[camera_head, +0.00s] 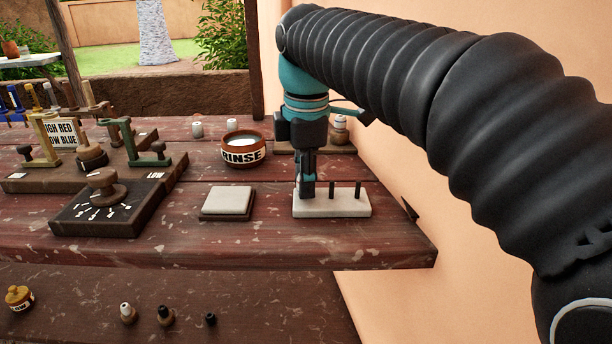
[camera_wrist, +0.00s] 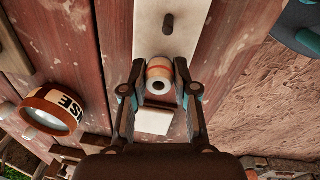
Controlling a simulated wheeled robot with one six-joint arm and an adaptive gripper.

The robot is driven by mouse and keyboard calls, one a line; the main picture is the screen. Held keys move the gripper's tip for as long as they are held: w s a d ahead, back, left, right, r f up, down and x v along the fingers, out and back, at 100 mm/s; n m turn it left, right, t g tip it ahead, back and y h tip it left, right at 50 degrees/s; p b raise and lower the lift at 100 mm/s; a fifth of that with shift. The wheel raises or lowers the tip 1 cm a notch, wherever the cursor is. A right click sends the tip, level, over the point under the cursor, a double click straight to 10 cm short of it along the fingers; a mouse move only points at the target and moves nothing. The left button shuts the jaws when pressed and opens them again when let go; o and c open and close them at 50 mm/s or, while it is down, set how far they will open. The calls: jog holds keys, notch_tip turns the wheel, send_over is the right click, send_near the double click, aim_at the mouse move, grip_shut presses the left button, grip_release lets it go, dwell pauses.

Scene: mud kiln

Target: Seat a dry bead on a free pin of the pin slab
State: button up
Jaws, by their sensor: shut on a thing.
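The white pin slab (camera_head: 345,206) lies near the right end of the table. Two dark upright pins stand bare on its middle and right part. My gripper (camera_head: 307,194) points down over the slab's left end and hides that part. In the wrist view my gripper (camera_wrist: 158,88) is shut on a pale bead (camera_wrist: 158,72) with orange bands, its hole facing the camera. The slab (camera_wrist: 185,30) shows beyond the bead, with one bare pin. Whether the bead is around a pin or above one, I cannot tell.
A RINSE bowl (camera_head: 243,154) stands behind left of the slab, and a pale square pad (camera_head: 227,202) lies left of it. A dark block with a knob (camera_head: 104,208) and brackets fill the left. A wall borders the right.

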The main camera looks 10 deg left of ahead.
jog(key=shift+f, duration=0.35)
dwell(0.5)
jog(key=o, duration=0.9)
jog(key=shift+o, duration=0.2)
jog(key=shift+r+p, duration=0.35)
jog(key=shift+r, duration=3.4)
